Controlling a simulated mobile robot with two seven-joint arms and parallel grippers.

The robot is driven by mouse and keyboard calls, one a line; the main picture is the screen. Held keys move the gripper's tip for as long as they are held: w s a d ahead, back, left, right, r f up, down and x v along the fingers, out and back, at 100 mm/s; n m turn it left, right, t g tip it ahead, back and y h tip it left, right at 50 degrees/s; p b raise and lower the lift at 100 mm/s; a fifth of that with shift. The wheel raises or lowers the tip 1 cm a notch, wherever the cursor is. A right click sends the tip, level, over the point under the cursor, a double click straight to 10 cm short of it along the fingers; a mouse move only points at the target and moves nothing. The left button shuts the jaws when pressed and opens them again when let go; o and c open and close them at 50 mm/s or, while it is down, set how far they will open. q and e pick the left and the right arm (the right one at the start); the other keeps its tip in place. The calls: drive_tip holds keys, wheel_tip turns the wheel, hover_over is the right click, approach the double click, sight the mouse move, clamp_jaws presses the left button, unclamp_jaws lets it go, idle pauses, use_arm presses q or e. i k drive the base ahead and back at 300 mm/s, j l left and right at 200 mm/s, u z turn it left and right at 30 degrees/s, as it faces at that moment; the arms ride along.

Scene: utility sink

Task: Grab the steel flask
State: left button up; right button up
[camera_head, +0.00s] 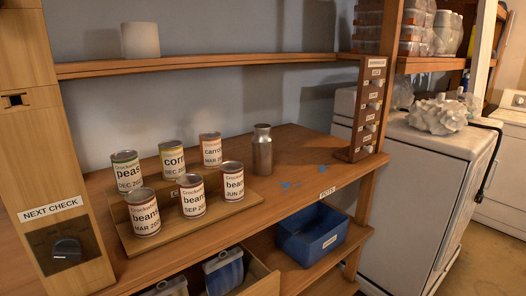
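The steel flask (262,152) stands upright on the wooden workbench (296,184), near its back edge and about mid-picture. It is a plain grey metal bottle with a narrower neck and cap. It stands apart from the cans, to the right of the "carrots" can (210,149) and the "beans JUN" can (232,181). The flask's visible side is unobstructed. Neither of my grippers shows in the head view.
Several labelled cans stand on a stepped wooden rack (199,219) left of the flask. A shelf (200,62) with a white cup (140,40) runs above. A wooden switch panel (366,112) stands at the right end. The bench right of the flask is mostly clear.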

sight(262, 142)
drive_tip(key=i+l, duration=0.2)
drive_tip(key=l, duration=0.15)
drive_tip(key=i+l, duration=0.35)
drive_tip(key=l, duration=0.3)
drive_tip(key=i+l, duration=0.2)
drive_tip(key=l, duration=0.15)
